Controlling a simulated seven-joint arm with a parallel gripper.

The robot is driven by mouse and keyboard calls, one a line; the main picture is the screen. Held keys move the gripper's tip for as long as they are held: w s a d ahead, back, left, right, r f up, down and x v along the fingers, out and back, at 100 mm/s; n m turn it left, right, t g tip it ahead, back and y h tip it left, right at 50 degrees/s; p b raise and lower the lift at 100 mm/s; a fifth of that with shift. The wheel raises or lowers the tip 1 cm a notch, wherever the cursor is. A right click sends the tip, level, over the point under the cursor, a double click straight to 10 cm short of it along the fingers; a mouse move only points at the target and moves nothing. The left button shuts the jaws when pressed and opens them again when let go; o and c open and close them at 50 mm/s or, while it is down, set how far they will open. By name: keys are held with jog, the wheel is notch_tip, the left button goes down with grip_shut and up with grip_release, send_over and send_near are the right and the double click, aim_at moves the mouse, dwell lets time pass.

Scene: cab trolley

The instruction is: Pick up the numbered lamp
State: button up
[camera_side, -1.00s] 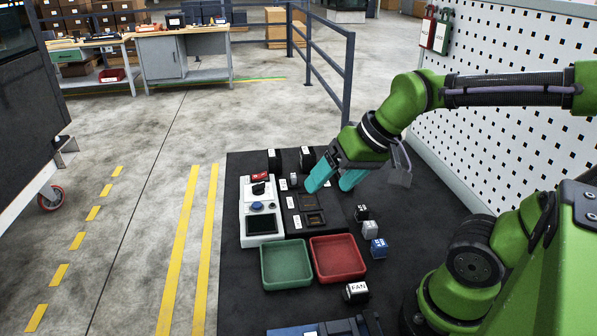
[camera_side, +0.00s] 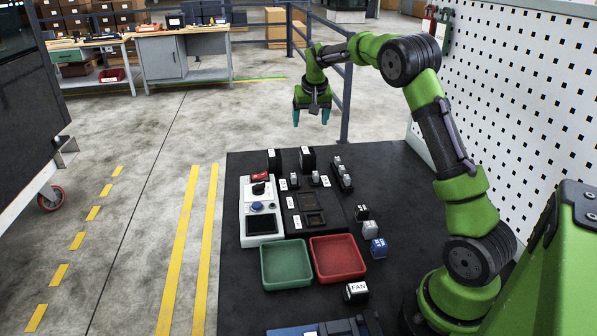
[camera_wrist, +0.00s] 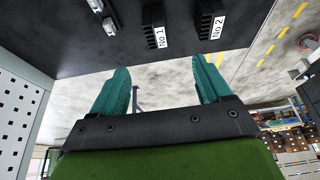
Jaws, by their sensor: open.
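My gripper (camera_side: 310,118) is open and empty, raised beyond the far edge of the black table. In the wrist view its teal fingers (camera_wrist: 160,65) are spread with nothing between them. Small grey lamp-like pieces stand in a black rack (camera_side: 347,184) at the right of the far end, and others sit near the dark panel (camera_side: 297,221). Two black blocks stand at the far edge; the wrist view reads them as No 1 (camera_wrist: 152,32) and No 2 (camera_wrist: 207,24). Any numbers on the lamps are too small to read.
A white control box (camera_side: 247,214) stands left of the panel. A green tray (camera_side: 264,267) and a red tray (camera_side: 314,250) lie nearer. Several small cubes, one blue (camera_side: 378,248), are at the right. A pegboard (camera_side: 510,110) borders the right; a railing (camera_side: 347,85) stands behind.

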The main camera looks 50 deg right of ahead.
send_near(308, 150)
jog(key=x, duration=0.3)
jog(key=a+x, duration=0.1)
jog(key=x, duration=0.1)
jog(key=shift+w+d+f, duration=0.1)
jog(key=shift+d+f, duration=0.05)
jog(key=shift+f, duration=0.2)
jog(key=shift+d+x, duration=0.15)
jog(key=shift+x, duration=1.2)
jog(key=shift+d+x, duration=0.2)
jog(key=shift+x, duration=1.15)
jog(key=shift+r, duration=0.15)
jog(key=shift+c, duration=0.4)
jog(key=c, duration=1.2)
